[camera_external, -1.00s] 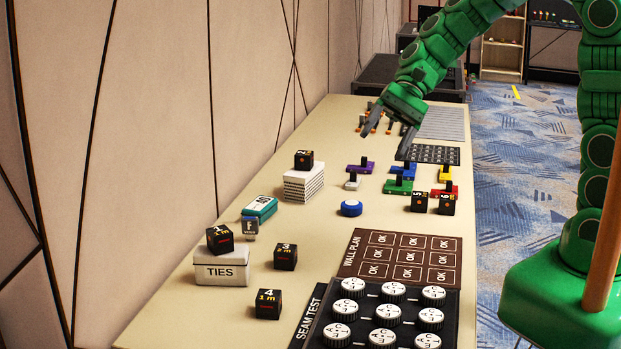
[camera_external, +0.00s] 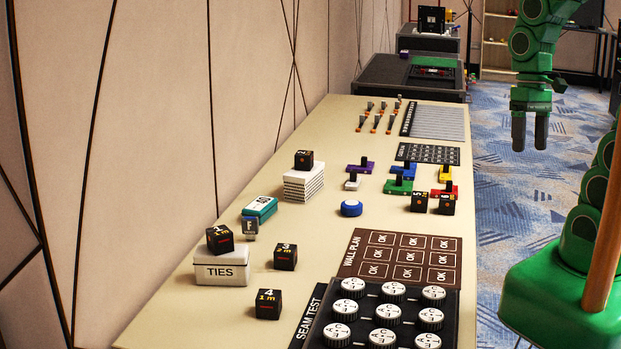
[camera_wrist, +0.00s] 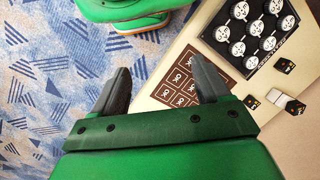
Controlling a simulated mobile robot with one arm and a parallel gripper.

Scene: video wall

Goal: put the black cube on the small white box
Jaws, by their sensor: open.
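The small white box (camera_external: 221,271), marked TIES, stands at the table's near left. Black cube 1 (camera_external: 220,239) rests on top of it. Black cube 3 (camera_external: 285,257) and black cube 4 (camera_external: 268,304) lie on the table to its right. Black cube 2 (camera_external: 303,160) sits on a striped white stack farther back. Black cubes 5 (camera_external: 419,202) and 6 (camera_external: 447,204) stand together near the right edge. My gripper (camera_external: 530,146) is open and empty, pointing down beyond the table's right edge. In the wrist view the white box (camera_wrist: 277,97) shows at right.
The striped white stack (camera_external: 304,185), a teal box (camera_external: 260,207) and a blue round button (camera_external: 351,208) stand on the table. The dark knob panel (camera_external: 408,308) and brown WALL PLAN board (camera_external: 404,258) fill the near right. Bare tabletop lies around cube 3.

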